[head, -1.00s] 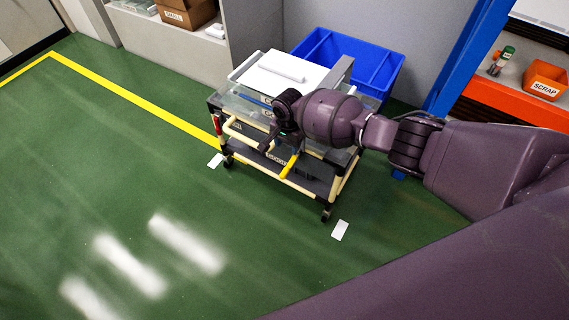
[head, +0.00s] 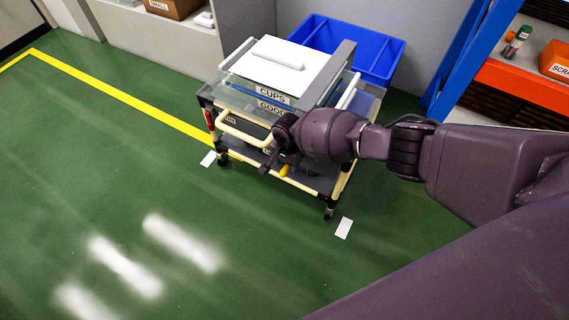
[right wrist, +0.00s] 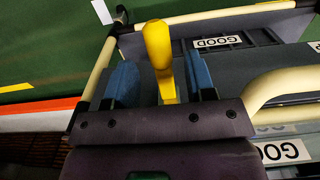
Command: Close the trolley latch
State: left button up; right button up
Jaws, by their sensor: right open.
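The trolley (head: 318,186) stands on the green floor with a cream tube frame and dark shelves. Its latch is a yellow handle, seen low at the front in the head view (head: 285,170), partly hidden by my gripper. In the right wrist view the yellow latch handle (right wrist: 159,56) stands up between my blue finger pads, with a gap on both sides. My right gripper (right wrist: 162,80) is open around it; it also shows in the head view (head: 272,160) at the trolley's front. My left gripper is not in view.
A white-lidded box labelled CUPS (head: 290,70) sits on the trolley top. A blue bin (head: 375,52) stands behind. An orange shelf (head: 520,80) with a SCRAP bin (head: 556,58) is at right. The floor in front and left is clear.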

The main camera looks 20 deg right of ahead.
jog(key=shift+f, duration=0.95)
grip_shut()
